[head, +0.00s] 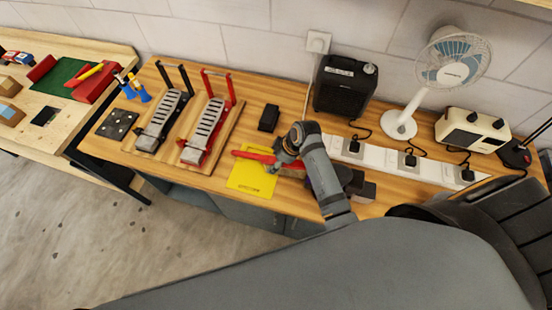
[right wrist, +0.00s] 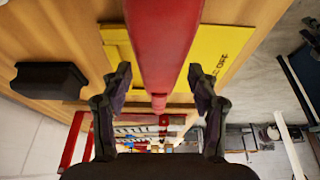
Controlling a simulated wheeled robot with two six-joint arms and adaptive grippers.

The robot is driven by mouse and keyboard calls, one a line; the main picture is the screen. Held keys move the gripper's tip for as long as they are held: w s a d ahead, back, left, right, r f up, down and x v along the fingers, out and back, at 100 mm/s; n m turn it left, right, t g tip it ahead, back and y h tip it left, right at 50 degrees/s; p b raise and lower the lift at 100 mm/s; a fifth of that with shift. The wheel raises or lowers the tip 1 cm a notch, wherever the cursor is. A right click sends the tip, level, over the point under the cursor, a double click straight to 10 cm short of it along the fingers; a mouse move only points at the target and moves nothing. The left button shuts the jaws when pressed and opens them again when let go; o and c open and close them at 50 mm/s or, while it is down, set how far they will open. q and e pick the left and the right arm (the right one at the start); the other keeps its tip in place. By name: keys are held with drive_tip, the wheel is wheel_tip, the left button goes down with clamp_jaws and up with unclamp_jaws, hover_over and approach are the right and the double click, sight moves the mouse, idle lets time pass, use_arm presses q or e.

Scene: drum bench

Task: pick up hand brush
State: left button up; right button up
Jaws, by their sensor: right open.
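The red hand brush (head: 248,155) lies on the wooden bench, partly over a yellow plate (head: 250,182). My right gripper (head: 283,160) is over the right part of the brush in the head view and hides some of it. In the right wrist view, the red brush (right wrist: 163,45) runs down from the top edge between the fingers of my right gripper (right wrist: 160,80). The fingers are open, one on each side of it, with gaps visible. The bristles cannot be made out. My left gripper is in neither view.
A black block (head: 268,117) lies behind the brush. Two pedals, one black (head: 163,120) and one red (head: 208,130), stand to the left. A white power strip (head: 385,160) with plugs runs right. A black heater-like box (head: 345,88) and a fan (head: 452,62) stand behind.

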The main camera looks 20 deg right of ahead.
clamp_jaws()
drive_tip(key=shift+r, duration=0.1)
idle(0.3)
